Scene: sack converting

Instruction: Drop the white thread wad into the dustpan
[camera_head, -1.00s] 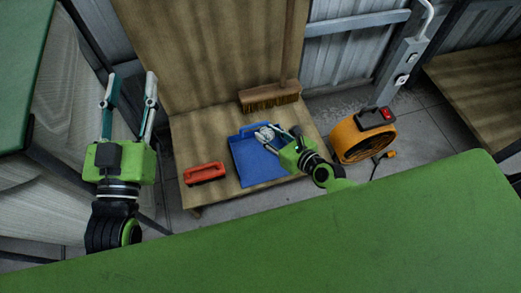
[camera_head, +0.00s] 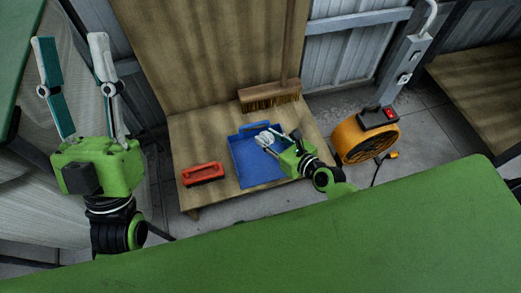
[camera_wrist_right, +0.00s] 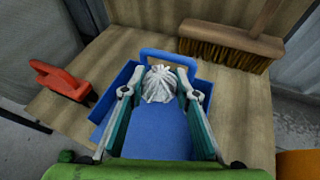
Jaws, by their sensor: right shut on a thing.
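The white thread wad (camera_wrist_right: 159,86) is a small, pale, bunched clump. It sits between the fingertips of my right gripper (camera_wrist_right: 160,88), which is shut on it. In the head view the wad (camera_head: 265,138) and the right gripper (camera_head: 277,141) are over the right side of the blue dustpan (camera_head: 247,164). In the right wrist view the dustpan (camera_wrist_right: 148,138) lies behind and beneath the wad. I cannot tell whether the wad touches the dustpan. My left gripper (camera_head: 70,40) is raised at the far left, open and empty.
An orange blower (camera_head: 364,137) stands to the right on the floor. A green tabletop (camera_head: 330,240) fills the foreground.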

